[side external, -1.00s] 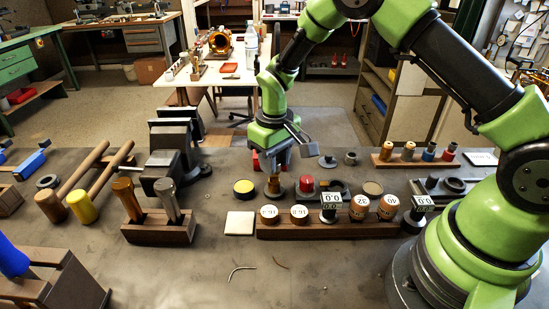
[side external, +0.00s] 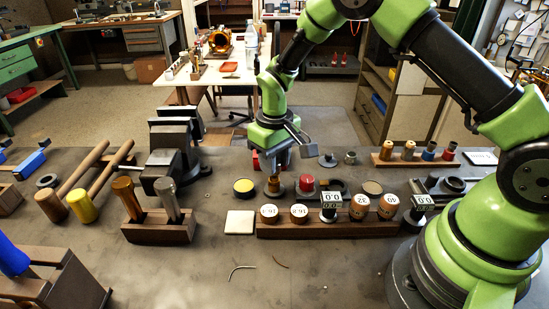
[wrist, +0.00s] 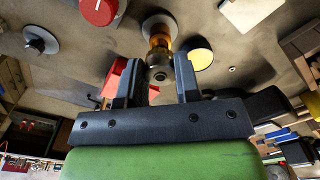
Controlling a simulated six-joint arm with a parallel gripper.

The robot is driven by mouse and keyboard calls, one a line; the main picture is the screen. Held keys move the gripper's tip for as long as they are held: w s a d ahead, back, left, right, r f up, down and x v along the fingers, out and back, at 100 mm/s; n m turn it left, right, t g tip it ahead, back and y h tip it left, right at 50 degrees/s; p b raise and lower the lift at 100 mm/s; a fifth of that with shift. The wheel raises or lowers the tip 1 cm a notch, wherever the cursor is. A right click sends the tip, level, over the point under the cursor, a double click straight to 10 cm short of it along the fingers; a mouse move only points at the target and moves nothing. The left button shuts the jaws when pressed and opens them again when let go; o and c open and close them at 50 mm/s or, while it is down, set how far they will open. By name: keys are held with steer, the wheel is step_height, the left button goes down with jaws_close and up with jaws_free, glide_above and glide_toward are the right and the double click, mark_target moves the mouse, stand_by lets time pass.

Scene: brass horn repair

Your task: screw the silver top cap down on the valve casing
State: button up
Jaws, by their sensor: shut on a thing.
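The brass valve casing (side external: 274,187) stands upright on the bench, below my gripper (side external: 276,172). In the wrist view the casing (wrist: 160,42) shows golden sides and a wide round grey base. The silver top cap (wrist: 158,75) is the small round metal piece at the casing's near end, between my two fingers (wrist: 159,84). My gripper is shut on the cap, one finger on each side. The fingers hide the cap in the side view. I cannot tell how far down the cap sits on the casing.
A yellow-topped tin (side external: 244,186) stands left of the casing and a red knob (side external: 306,183) stands right. A wooden rack (side external: 285,230) of round gauges runs in front. A dark vise (side external: 175,160) is further left. The front bench is mostly clear.

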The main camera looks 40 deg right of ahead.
steer(key=shift+f, duration=1.2)
steer(key=shift+o, duration=0.5)
steer(key=shift+c, duration=0.5)
steer(key=m, duration=0.4)
steer(key=m, duration=0.4)
